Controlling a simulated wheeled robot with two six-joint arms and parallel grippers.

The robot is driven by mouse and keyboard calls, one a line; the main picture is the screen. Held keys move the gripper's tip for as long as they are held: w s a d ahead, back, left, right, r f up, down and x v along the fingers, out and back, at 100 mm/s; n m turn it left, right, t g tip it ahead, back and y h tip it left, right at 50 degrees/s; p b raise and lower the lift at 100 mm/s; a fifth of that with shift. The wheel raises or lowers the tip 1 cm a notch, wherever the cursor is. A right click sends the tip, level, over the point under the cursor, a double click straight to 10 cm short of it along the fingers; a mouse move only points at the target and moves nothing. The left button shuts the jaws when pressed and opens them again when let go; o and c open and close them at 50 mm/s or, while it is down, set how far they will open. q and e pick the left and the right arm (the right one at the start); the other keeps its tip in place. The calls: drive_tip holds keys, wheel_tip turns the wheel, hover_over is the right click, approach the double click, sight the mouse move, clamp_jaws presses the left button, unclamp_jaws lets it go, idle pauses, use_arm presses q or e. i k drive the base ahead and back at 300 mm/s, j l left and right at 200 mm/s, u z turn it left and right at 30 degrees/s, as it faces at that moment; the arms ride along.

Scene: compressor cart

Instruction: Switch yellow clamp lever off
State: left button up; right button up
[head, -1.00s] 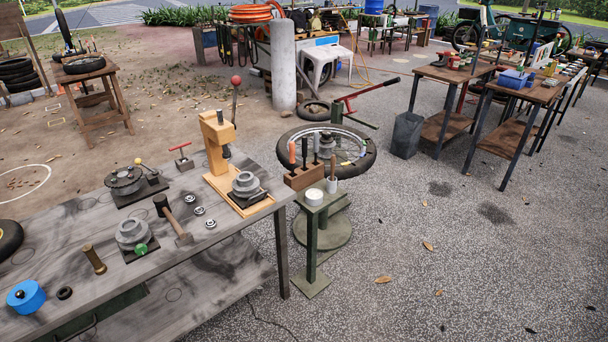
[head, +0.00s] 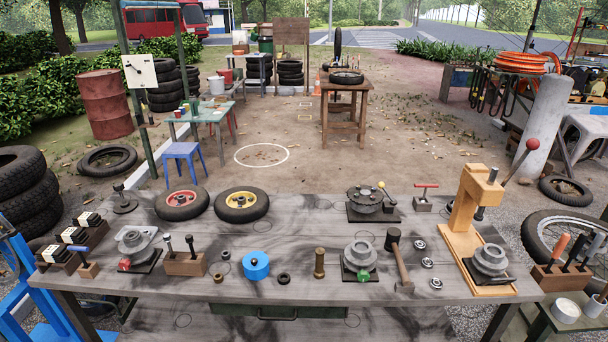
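A dark round clamp device (head: 365,200) on a square base sits at the back of the grey workbench (head: 300,283), right of centre. A short lever with a yellow ball knob (head: 381,185) stands up at its right side. Its exact tilt is too small to tell. Neither of my grippers is in view.
A wooden press (head: 468,205) with a red-knobbed lever stands to the right, and a red-handled tool (head: 424,196) lies between. In front are a grey vise-like unit (head: 361,259) and a hammer (head: 399,258). Two wheels (head: 241,205) lie to the left.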

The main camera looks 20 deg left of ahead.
sight(381, 185)
drive_tip(key=j+u, duration=0.2)
drive_tip(key=i+l+u, duration=1)
drive_tip(key=l, duration=0.25)
drive_tip(key=i, duration=0.1)
